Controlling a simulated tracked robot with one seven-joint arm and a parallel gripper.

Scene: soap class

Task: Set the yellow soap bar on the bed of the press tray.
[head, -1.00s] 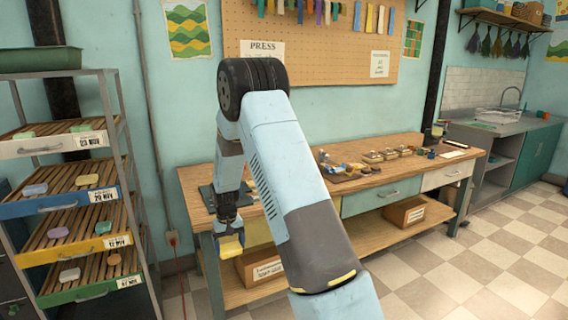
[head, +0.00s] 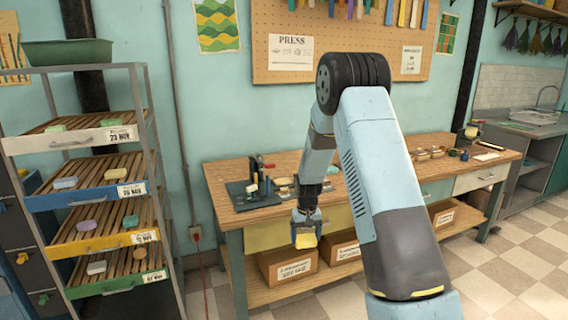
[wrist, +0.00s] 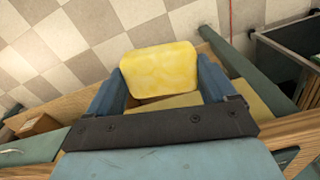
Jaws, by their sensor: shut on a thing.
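The yellow soap bar (head: 305,240) hangs in my gripper (head: 306,228) in front of the workbench, at about the height of its drawers. In the wrist view the bar (wrist: 160,70) is pale yellow with rounded corners and sits between the two blue fingers of my gripper (wrist: 160,88), which are shut on it. A dark tray-like base with upright posts (head: 253,193), which looks like the press tray, stands at the left end of the bench top, up and left of my gripper.
The wooden workbench (head: 235,203) holds several small items to the right of the press. A rack (head: 105,240) with slatted drawers of soap bars stands at the left. Cardboard boxes (head: 288,270) sit on the bench's lower shelf.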

